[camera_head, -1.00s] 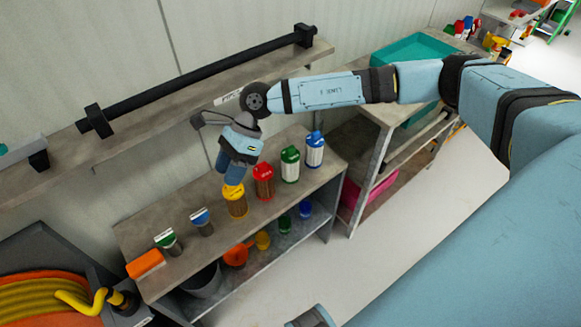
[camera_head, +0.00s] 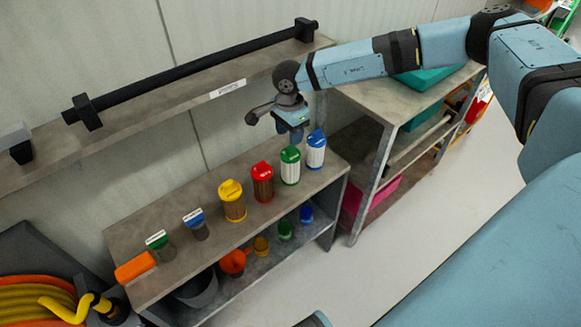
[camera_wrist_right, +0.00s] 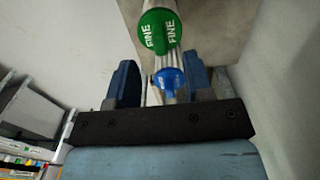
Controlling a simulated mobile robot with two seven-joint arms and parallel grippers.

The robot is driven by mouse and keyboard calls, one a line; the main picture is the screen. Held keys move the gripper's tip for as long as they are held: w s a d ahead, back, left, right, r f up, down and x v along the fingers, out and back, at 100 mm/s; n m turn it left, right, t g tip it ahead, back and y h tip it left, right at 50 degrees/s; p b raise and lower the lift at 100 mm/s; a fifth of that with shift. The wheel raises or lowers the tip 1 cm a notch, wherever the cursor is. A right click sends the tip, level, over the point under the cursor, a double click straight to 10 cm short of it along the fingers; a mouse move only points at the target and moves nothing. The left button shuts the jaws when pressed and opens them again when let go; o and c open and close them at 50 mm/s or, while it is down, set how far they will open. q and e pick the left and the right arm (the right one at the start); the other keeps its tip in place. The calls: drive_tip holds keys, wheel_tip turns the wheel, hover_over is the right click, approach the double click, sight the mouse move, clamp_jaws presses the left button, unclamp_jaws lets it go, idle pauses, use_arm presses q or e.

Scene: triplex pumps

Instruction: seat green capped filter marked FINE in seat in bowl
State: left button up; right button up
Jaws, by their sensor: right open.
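The green capped filter (camera_head: 290,166) stands upright on the top of the low shelf, with a white body. Its green cap, marked FINE, shows at the top centre of the right wrist view (camera_wrist_right: 160,31). My right gripper (camera_head: 297,134) hangs over the back of the shelf near the green and blue capped filters. Its two fingers (camera_wrist_right: 160,82) are apart with nothing held. The blue capped filter (camera_head: 316,150) stands right of the green one; its cap appears between the fingers in the wrist view (camera_wrist_right: 170,82). I cannot make out the bowl's seat. My left gripper is not in view.
Red (camera_head: 262,182) and yellow (camera_head: 232,201) capped filters stand in the same row. Smaller blue-topped (camera_head: 196,222) and green-topped (camera_head: 160,245) pieces and an orange block (camera_head: 135,267) are farther left. A black rail (camera_head: 190,73) runs along the wall shelf above.

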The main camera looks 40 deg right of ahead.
sight(291, 163)
wheel_tip(291, 163, down, 6)
drive_tip(key=shift+d+r+b, duration=0.1)
drive_tip(key=shift+d+b, duration=0.05)
drive_tip(key=shift+b, duration=0.3)
drive_tip(key=shift+r, duration=0.1)
clamp_jaws()
